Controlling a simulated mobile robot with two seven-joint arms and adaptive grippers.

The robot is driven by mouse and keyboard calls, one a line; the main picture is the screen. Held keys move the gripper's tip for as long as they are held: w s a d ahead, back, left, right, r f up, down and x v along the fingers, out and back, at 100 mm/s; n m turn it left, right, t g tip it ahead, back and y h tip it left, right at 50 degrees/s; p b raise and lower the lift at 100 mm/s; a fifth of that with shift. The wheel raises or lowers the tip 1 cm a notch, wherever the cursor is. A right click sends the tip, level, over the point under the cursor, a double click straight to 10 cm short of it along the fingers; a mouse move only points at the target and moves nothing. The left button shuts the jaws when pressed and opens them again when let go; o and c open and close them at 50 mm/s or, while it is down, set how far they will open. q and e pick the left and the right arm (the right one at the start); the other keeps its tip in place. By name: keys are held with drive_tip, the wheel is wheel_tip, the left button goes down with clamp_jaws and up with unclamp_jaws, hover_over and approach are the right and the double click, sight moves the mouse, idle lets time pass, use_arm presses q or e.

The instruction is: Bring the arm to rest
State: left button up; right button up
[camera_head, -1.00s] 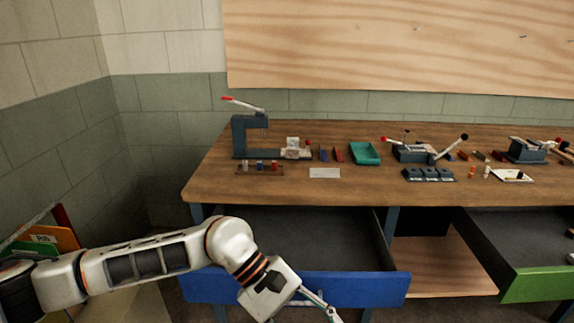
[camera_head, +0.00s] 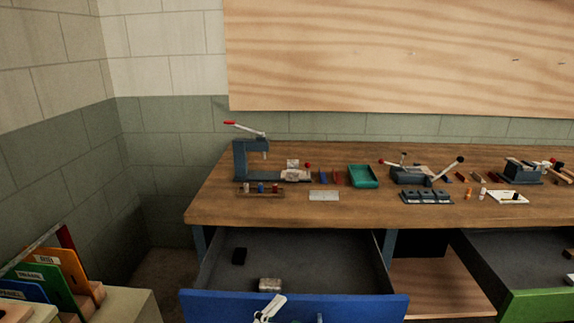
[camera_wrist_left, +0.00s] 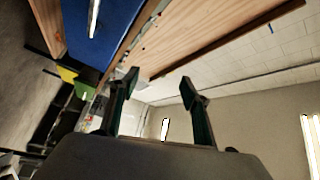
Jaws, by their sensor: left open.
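My left gripper (camera_wrist_left: 158,90) shows in the left wrist view with its two dark fingers spread apart and nothing between them. The blue drawer front (camera_wrist_left: 100,35) lies beyond the fingers at the upper left of that view. In the head view most of my left arm is out of the picture. Only a small pale piece shows at the bottom edge, in front of the blue drawer (camera_head: 225,307); I cannot tell which part it is. My right arm and gripper are in neither view.
A green drawer (camera_head: 535,306) stands open at the right. The wooden bench (camera_head: 350,212) carries a press (camera_head: 240,160) and a teal tray (camera_head: 362,176). Colored folders (camera_head: 55,280) stand at lower left.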

use_arm(q)
drive_tip(key=s+a+f+n+g+y, duration=0.1)
drive_tip(key=s+a+f+n+y, duration=0.2)
drive_tip(key=s+a+f+n, duration=0.2)
drive_tip(key=s+a+f+n+g+y, duration=0.2)
drive_tip(key=s+a+f+n, duration=0.4)
drive_tip(key=f, duration=0.5)
drive_tip(key=s+a+f+n+g+y, duration=0.2)
drive_tip(key=s+a+f+n+y, duration=0.3)
drive_tip(key=a+f, duration=0.3)
drive_tip(key=shift+s+f+n+p, duration=0.15)
drive_tip(key=shift+f+n+p, duration=0.3)
drive_tip(key=shift+f, duration=0.15)
drive_tip(key=shift+a, duration=0.1)
